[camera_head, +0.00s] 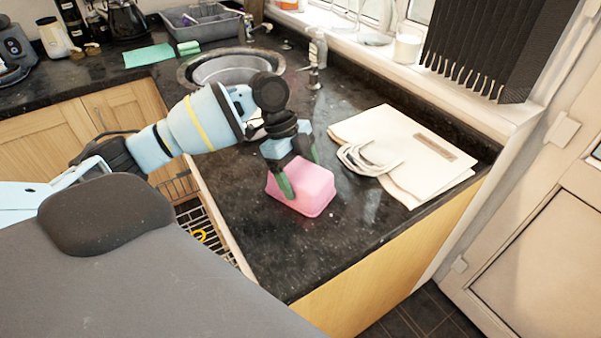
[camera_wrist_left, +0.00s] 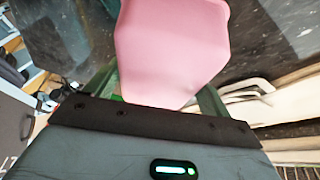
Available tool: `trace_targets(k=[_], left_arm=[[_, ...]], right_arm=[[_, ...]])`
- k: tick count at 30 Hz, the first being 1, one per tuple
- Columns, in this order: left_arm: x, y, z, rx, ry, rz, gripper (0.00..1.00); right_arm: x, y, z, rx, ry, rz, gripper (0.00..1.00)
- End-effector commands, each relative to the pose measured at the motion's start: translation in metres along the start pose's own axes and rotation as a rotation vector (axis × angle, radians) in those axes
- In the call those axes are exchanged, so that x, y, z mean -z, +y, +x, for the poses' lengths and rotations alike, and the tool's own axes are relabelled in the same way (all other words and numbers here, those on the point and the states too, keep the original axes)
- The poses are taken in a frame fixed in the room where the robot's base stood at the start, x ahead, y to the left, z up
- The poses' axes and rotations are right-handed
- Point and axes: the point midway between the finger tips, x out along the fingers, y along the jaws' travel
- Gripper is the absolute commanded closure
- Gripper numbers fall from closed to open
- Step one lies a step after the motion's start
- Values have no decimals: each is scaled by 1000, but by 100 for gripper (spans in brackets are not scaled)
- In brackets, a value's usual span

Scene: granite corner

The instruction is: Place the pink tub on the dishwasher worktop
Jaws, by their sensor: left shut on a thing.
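The pink tub (camera_head: 310,190) is at the dark granite worktop (camera_head: 340,240), near its front corner. In the head view it looks like it rests on the worktop or is just above it; I cannot tell which. My left gripper (camera_head: 299,172) comes down from above with its green fingers on either side of the tub and is shut on it. In the left wrist view the pink tub (camera_wrist_left: 172,50) fills the middle between the fingers. My right gripper is not in view.
A folded cream cloth bag (camera_head: 410,150) lies just right of the tub. A round sink (camera_head: 230,68) with a bowl is behind. An open dishwasher rack (camera_head: 205,230) is below the worktop's left edge. The worktop in front of the tub is clear.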

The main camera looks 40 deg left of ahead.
Motion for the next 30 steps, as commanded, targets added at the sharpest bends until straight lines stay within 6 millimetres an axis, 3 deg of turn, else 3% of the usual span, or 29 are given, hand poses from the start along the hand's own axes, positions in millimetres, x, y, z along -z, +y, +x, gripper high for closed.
trace_targets(k=[4, 5, 9, 20, 30], left_arm=[[-1, 0, 3, 0, 1, 0, 41], [-1, 0, 3, 0, 0, 0, 17], [-1, 0, 3, 0, 0, 0, 0], [0, -1, -7, 3, -1, 0, 0], [0, -1, -71, 4, 0, 0, 0]], right_arm=[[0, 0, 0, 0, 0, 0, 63], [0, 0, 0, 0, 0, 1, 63], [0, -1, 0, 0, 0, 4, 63], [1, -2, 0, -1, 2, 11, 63], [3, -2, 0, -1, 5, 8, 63]])
